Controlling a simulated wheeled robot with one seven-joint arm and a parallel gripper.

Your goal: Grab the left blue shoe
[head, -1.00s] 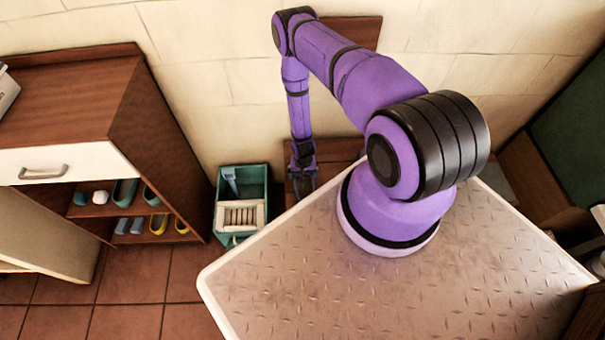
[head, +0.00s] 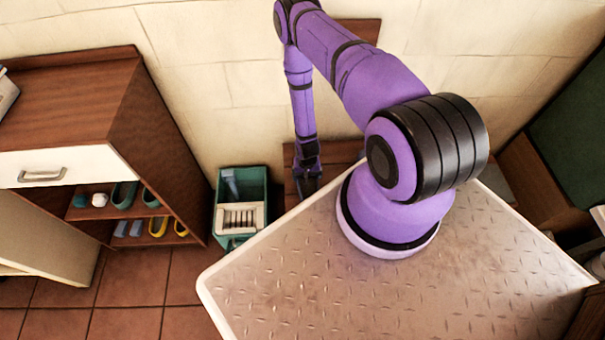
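Two light blue shoes stand on the lower shelf of the brown cabinet at the left in the head view. The left blue shoe (head: 121,228) is beside the right blue shoe (head: 136,228). My gripper (head: 308,186) hangs at the end of my purple arm, well to the right of the cabinet, past the green bin. It is small and dark against a brown wooden surface. I cannot tell how far its fingers are apart. It is far from the shoes and nothing shows held in it.
A pair of yellow shoes (head: 158,226) is right of the blue ones. Green shoes (head: 124,195) and small round items are on the shelf above. The cabinet (head: 165,140) side wall and the green bin (head: 258,185) lie between gripper and shoes. Tiled floor (head: 130,290) is clear in front.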

